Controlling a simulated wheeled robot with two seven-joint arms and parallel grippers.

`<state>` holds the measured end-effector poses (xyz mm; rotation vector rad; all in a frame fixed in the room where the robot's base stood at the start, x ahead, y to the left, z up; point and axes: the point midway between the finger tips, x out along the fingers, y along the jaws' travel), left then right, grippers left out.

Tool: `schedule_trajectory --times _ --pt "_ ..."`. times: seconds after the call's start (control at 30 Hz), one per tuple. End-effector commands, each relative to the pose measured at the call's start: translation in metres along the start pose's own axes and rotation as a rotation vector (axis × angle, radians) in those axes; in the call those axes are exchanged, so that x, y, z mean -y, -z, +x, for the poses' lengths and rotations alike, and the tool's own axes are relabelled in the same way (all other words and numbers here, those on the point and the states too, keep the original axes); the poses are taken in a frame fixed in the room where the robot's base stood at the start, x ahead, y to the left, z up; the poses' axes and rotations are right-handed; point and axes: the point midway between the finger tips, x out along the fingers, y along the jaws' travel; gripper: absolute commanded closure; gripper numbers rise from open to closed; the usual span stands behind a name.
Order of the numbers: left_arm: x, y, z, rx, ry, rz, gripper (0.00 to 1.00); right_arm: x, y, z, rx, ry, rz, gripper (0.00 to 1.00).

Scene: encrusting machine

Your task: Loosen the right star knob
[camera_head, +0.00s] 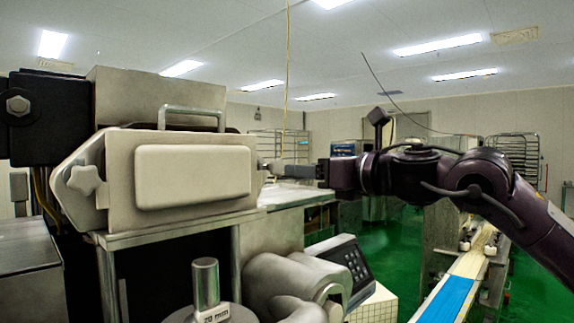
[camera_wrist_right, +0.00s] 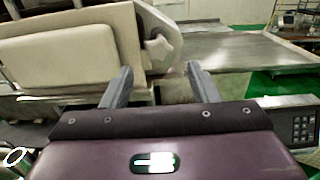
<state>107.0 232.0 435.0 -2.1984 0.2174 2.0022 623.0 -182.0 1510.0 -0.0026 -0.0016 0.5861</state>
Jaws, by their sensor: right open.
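The encrusting machine's box-shaped head (camera_head: 193,177) stands at the left, with a pale star knob on each side. The right star knob (camera_wrist_right: 160,50) shows in the right wrist view on the machine's side plate. It lies ahead of the open fingers, within the gap between them in the picture. My right gripper (camera_head: 272,169) comes in from the right in the head view, its fingers close to the machine's right side; there they largely hide the right knob. In the wrist view the gripper (camera_wrist_right: 160,75) is empty. The left star knob (camera_head: 86,180) is in plain view. My left gripper is not seen.
A metal handle (camera_head: 191,110) rises from the machine's top. A control panel with a keypad (camera_head: 352,263) stands below my right arm. A steel table (camera_wrist_right: 232,48) lies beyond the knob. A conveyor with a blue belt (camera_head: 446,300) runs at the lower right.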

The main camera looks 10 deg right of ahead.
Motion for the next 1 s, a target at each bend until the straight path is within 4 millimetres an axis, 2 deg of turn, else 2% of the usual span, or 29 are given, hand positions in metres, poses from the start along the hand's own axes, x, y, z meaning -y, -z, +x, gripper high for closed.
schedule_trajectory --times 0.1,0.3,0.43,0.7,1.0 --pt "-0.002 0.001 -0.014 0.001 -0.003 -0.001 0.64 -0.001 -0.004 0.022 -0.003 -0.001 0.003 0.45" --pt "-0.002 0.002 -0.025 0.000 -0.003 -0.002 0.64 0.000 -0.003 0.048 -0.001 0.000 0.004 0.45" --pt "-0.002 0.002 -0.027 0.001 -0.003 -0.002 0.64 0.001 -0.001 0.056 0.001 0.000 0.004 0.45" --pt "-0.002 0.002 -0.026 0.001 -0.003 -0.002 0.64 0.001 0.000 0.057 0.001 0.001 0.004 0.45" --pt "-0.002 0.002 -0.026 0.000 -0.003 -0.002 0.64 0.001 0.000 0.057 0.001 0.001 0.004 0.85"
